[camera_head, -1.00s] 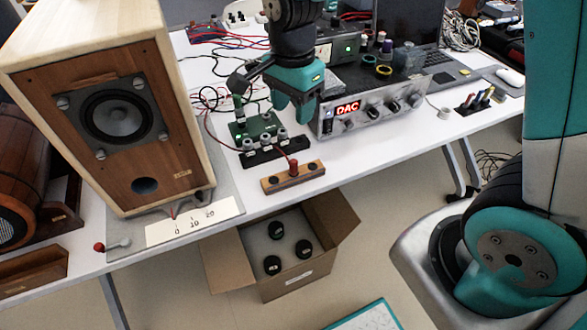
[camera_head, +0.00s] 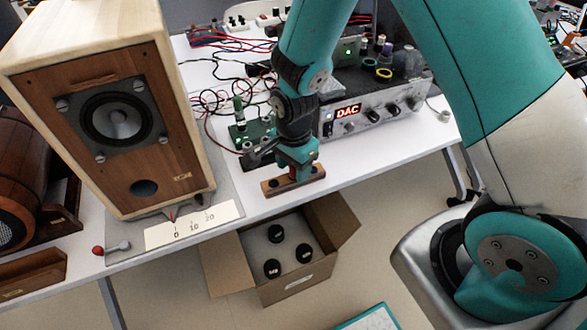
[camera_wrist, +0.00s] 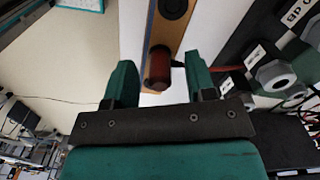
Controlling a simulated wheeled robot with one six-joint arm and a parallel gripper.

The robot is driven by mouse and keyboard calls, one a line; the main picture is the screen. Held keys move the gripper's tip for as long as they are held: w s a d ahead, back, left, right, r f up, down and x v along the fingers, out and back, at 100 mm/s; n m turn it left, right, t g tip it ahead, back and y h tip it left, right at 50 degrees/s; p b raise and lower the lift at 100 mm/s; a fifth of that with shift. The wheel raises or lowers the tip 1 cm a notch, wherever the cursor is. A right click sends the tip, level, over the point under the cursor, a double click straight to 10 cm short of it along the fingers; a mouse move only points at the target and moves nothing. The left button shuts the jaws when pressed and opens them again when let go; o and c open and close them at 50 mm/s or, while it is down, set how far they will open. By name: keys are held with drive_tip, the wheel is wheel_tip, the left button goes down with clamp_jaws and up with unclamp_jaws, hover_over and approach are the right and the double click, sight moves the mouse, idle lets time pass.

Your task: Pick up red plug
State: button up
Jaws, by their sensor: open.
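The red plug (camera_wrist: 158,68) stands in a wooden block with dark sockets (camera_wrist: 162,35) in the wrist view. In the head view the block (camera_head: 310,184) lies near the table's front edge, and my gripper (camera_head: 297,172) is right over it, mostly hiding the plug. My gripper (camera_wrist: 159,62) is open, with one green finger to each side of the plug in the wrist view. There is a gap on both sides, and neither finger appears to touch it. How deep the plug sits between the fingers cannot be told.
The DAC box (camera_head: 370,115) stands right of my gripper, the speaker (camera_head: 115,120) to the left. An open carton (camera_head: 285,290) is below the table edge.

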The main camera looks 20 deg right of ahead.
drive_tip(key=shift+f, duration=0.55)
clamp_jaws()
drive_tip(key=shift+r, duration=0.2)
wheel_tip(320, 180, up, 20)
drive_tip(key=p, duration=0.1)
idle(0.3)
wheel_tip(320, 180, up, 25)
drive_tip(key=p, duration=2.3)
drive_tip(key=shift+r, duration=0.2)
